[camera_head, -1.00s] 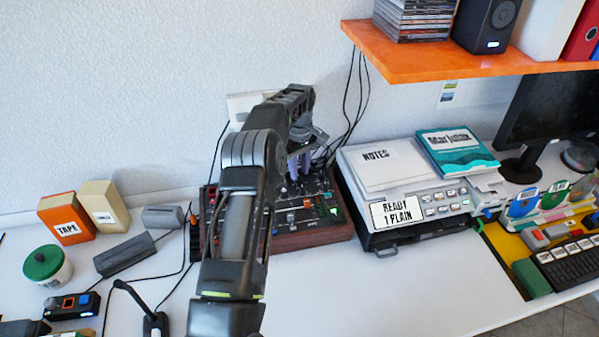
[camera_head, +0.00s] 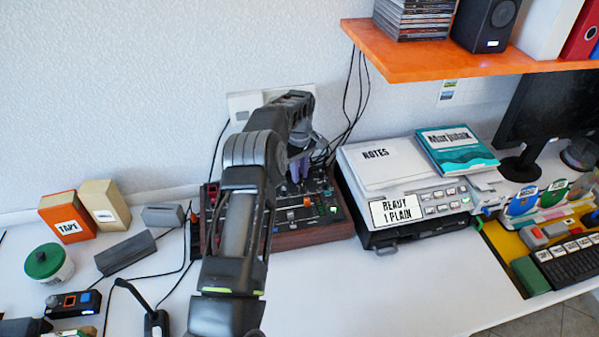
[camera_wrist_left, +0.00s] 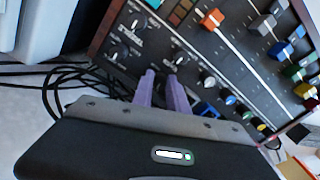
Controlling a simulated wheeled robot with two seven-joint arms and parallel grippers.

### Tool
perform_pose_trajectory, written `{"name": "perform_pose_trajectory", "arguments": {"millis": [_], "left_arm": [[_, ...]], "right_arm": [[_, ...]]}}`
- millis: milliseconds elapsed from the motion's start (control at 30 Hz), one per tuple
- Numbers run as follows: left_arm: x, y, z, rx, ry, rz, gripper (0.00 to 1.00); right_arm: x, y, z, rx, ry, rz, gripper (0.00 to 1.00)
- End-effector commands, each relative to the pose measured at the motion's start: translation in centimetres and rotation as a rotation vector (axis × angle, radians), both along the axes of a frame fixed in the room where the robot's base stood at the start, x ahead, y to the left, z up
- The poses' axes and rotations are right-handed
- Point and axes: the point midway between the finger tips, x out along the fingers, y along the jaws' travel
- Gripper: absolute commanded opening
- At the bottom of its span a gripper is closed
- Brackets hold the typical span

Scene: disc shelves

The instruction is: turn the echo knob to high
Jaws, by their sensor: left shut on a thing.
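The mixer console (camera_head: 312,238), dark with wooden sides, sits against the wall behind my left arm. My left gripper (camera_head: 300,170) points down at its back part. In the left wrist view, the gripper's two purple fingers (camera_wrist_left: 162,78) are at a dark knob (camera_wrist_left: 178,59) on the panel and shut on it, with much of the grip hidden. Two other dark knobs with white dial marks, an upper one (camera_wrist_left: 135,22) and a lower one (camera_wrist_left: 118,52), sit beside it. The dial lettering is too small to read surely. My right gripper is not in view.
A grey printer (camera_head: 425,205) with notes and a book on top stands close to the mixer's right. An orange shelf (camera_head: 440,65) overhangs at upper right. Cables (camera_wrist_left: 60,75) run beside the mixer.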

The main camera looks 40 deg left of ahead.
Motion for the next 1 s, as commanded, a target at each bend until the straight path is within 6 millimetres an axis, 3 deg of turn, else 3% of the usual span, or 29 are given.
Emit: {"name": "perform_pose_trajectory", "arguments": {"millis": [567,1000], "left_arm": [[0.0,0.0,-0.1,0.001,-0.001,-0.086,0.00],[0.0,0.1,-0.1,0.001,-0.003,-0.421,0.00]], "right_arm": [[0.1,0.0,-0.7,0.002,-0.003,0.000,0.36],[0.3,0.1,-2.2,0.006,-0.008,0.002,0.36]]}}
